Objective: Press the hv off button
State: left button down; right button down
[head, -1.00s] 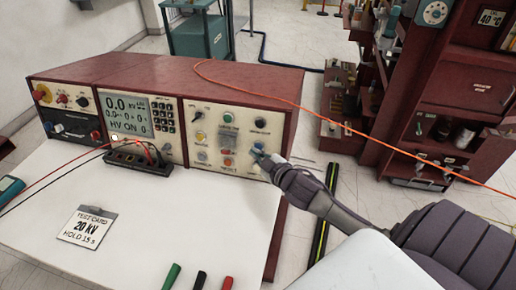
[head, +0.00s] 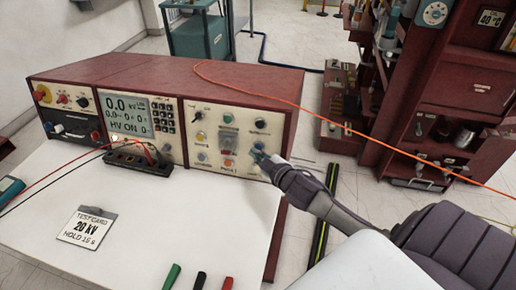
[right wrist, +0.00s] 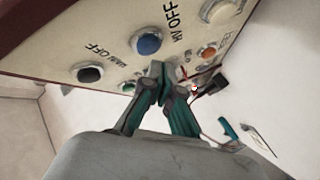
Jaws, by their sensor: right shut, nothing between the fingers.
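The red test set's cream control panel (head: 212,166) faces me in the head view. A blue button (right wrist: 146,43) with "HV OFF" lettering beside it shows clearly in the right wrist view. In the head view the blue button (head: 258,147) is at the panel's right side. My right gripper (right wrist: 161,72) is shut and empty, its tips close to the panel, just below the blue button in the right wrist view. Contact cannot be told. In the head view my right gripper (head: 264,158) partly covers that corner. The display (head: 127,115) reads "HV ON". My left gripper is not in view.
A black button (right wrist: 90,74) marked "MAIN OFF" and an orange one (right wrist: 209,52) are near the fingertips. The white worktop (head: 130,200) holds a test card (head: 87,227) and pens (head: 200,280). An orange cable (head: 330,119) crosses behind my right arm.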

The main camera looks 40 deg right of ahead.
jog(key=shift+w+d, duration=0.1)
jog(key=shift+d, duration=0.05)
jog(key=shift+w+d+f, duration=0.1)
jog(key=shift+w+d, duration=0.1)
dwell(0.3)
jog(key=shift+w+d+f, duration=0.1)
jog(key=shift+w+d, duration=0.15)
jog(key=shift+d, duration=0.1)
dwell(0.8)
jog(key=shift+a+p, duration=0.1)
jog(key=shift+p, duration=0.2)
jog(key=shift+s+a+r+p, duration=0.2)
jog(key=shift+s+a+p, duration=0.2)
jog(key=shift+s+a, duration=0.15)
jog(key=shift+s+a+r+p, duration=0.3)
jog(key=shift+s+a+p, duration=0.3)
jog(key=shift+s+a, duration=0.3)
jog(key=shift+s+a+r+p, duration=0.3)
jog(key=shift+s+a+p, duration=0.35)
jog(key=shift+a, duration=0.3)
